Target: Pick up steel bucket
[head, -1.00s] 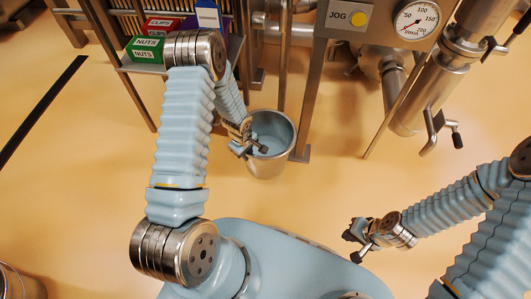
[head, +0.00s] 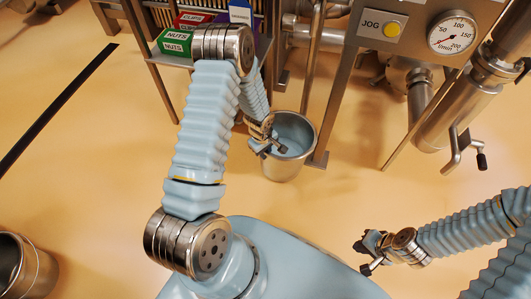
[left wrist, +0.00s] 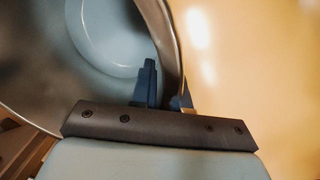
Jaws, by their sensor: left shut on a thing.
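A steel bucket (head: 284,170) with a pale blue inside stands by the foot of the metal frame in the head view. My left gripper (head: 269,149) is at the bucket's near left rim. In the left wrist view, my left gripper (left wrist: 166,88) has one finger inside the bucket (left wrist: 35,85) and one outside, shut on its wall. The bucket looks upright; I cannot tell whether its base touches the floor. My right gripper (head: 367,257) is at the lower right, away from the bucket, with its fingers apart and empty.
Another steel bucket (head: 22,268) stands at the lower left edge. A shelf holds a green NUTS box (head: 175,43) and a red CLIPS box (head: 190,19). A JOG panel (head: 385,27), a gauge (head: 452,32) and pipework stand at the upper right. The floor (head: 105,150) at left is clear.

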